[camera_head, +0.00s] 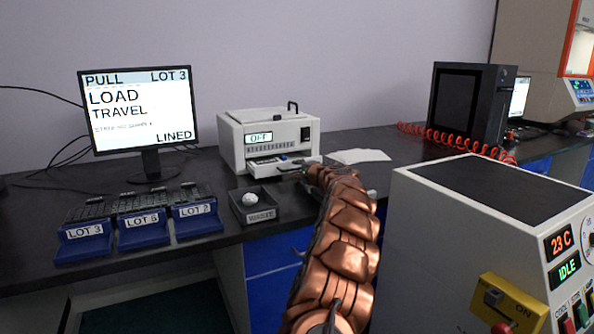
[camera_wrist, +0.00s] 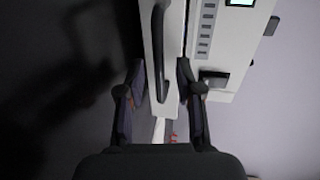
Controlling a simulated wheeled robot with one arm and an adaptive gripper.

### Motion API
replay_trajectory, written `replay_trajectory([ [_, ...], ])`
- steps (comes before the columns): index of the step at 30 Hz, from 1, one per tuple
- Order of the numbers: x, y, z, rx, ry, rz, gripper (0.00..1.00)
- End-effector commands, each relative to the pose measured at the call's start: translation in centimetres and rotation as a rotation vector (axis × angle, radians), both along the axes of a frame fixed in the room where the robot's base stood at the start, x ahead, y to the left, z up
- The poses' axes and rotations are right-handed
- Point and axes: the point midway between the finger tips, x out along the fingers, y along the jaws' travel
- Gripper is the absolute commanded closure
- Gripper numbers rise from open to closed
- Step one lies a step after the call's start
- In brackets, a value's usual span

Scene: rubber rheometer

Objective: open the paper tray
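The printer (camera_head: 268,126) is a white box on the dark bench, with an "OFF" display. Its paper tray (camera_head: 256,169) is low on the front, partly hidden by my gripper (camera_head: 290,168). In the wrist view the tray front (camera_wrist: 150,22) is a white panel with a long black handle (camera_wrist: 159,50), turned on its side. My gripper (camera_wrist: 160,68) is open there, its fingers apart on either side of the panel and the lower end of the handle. I see no clear contact. The tray stands slightly out from the printer body, with a dark gap between.
White sheets (camera_head: 358,156) lie right of the printer. A small dark box (camera_head: 253,215) with a crumpled white piece stands in front, beside blue LOT bins (camera_head: 143,237). A monitor (camera_head: 139,112) is left. A grey machine (camera_head: 470,230) stands close right of my arm.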

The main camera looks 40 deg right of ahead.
Motion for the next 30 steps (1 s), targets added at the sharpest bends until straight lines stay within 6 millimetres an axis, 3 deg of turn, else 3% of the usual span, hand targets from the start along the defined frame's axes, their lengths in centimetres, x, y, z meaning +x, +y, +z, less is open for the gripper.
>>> replay_trajectory([
  [30,-8.5,3.2,2.1,0.000,-0.004,0.004,0.65],
])
